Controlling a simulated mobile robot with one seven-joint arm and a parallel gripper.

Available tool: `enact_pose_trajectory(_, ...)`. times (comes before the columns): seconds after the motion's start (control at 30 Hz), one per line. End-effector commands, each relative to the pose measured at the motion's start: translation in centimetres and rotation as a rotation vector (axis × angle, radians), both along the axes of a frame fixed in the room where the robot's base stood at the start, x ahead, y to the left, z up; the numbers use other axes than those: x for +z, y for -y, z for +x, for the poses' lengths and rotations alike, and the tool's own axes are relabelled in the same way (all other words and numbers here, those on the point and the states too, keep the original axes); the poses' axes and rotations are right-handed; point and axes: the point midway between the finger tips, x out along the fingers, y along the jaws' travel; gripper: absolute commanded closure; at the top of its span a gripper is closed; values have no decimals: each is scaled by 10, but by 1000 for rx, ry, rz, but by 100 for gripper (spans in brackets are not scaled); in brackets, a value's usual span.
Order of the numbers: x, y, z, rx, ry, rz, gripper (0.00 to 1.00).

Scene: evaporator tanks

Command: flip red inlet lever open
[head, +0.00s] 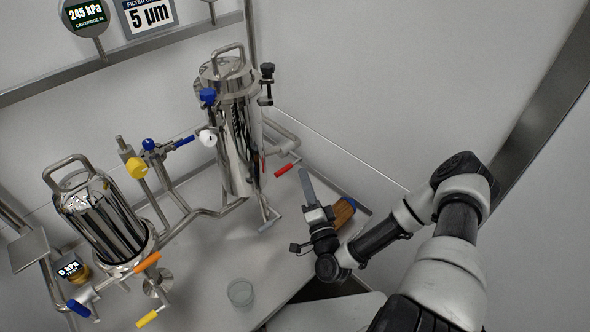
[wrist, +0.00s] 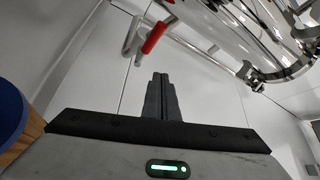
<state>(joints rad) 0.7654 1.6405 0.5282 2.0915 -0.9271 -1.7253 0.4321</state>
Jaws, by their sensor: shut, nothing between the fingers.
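The red inlet lever (head: 286,169) sticks out from the pipe at the lower right of the taller steel tank in the head view. In the wrist view the red lever (wrist: 154,37) shows just beyond my fingertips, slanting up to the right. My gripper (head: 303,172) is shut and empty, its fingers pointing up beside the lever's right end in the head view. In the wrist view the shut fingers (wrist: 160,78) lie below the lever, with a visible gap in the picture. Whether they touch it cannot be told from the head view.
The taller steel tank (head: 236,140) stands left of my gripper. A shorter tank (head: 100,222) with orange, yellow and blue levers is at lower left. A glass beaker (head: 241,293) stands on the table. A wooden object with a blue top (head: 343,212) is close behind my gripper.

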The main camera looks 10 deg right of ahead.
Motion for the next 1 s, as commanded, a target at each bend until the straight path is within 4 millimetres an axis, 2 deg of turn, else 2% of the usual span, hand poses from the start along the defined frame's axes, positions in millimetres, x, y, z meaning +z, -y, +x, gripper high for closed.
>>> enact_pose_trajectory(0.1, -10, 12, -15, -1, -1, 1, 100)
enact_pose_trajectory(0.3, -19, 21, -28, 0, 4, 1, 100)
enact_pose_trajectory(1.0, -20, 23, -29, 0, 5, 1, 100)
